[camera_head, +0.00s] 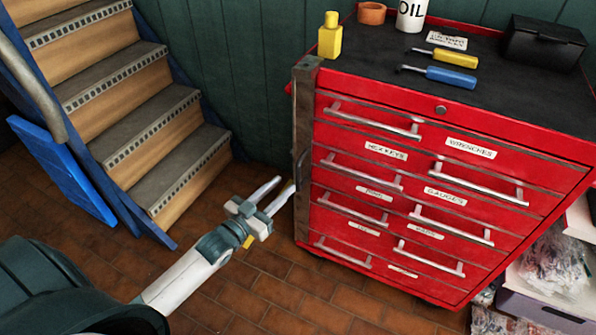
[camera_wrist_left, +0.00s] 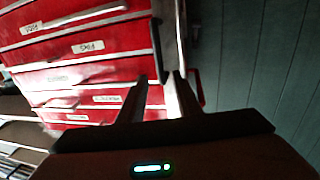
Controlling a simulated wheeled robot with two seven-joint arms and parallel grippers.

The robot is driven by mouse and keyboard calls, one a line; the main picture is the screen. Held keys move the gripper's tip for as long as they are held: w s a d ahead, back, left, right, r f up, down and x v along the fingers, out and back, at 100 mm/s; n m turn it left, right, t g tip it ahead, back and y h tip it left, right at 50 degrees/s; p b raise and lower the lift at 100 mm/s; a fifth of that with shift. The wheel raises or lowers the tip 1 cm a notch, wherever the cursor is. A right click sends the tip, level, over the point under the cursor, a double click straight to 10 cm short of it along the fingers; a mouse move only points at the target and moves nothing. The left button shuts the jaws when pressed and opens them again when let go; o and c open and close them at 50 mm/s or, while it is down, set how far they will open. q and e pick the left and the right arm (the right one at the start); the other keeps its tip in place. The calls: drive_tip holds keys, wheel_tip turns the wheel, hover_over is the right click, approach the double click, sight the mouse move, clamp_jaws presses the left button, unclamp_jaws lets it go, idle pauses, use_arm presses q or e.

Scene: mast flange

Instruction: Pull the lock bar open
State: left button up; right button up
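The lock bar (camera_head: 305,110) is a dark, worn vertical strip along the left front edge of the red tool cabinet (camera_head: 400,215). A thin dark handle (camera_head: 297,168) sticks out from its left side at mid height. My left gripper (camera_head: 285,184) is in front of the bar at about handle height, its fingers apart and nothing seen between them. In the left wrist view, the gripper's fingers (camera_wrist_left: 157,80) point at the cabinet edge, and the bar (camera_wrist_left: 169,32) runs up beyond them. I cannot tell whether a fingertip touches the bar or handle. My right gripper is out of view.
Wooden stairs (camera_head: 140,110) with a blue side rail stand at the left. Drawer handles (camera_head: 375,120) stick out of the cabinet front. Tiled floor is clear below.

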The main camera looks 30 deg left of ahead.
sight(298, 172)
use_arm(q)
drive_tip(key=w, duration=0.2)
drive_tip(key=w+d, duration=0.1)
drive_tip(key=w, duration=0.5)
drive_tip(key=shift+w+d, duration=0.1)
drive_tip(key=shift+d, duration=0.2)
drive_tip(key=shift+c, duration=0.7)
clamp_jaws()
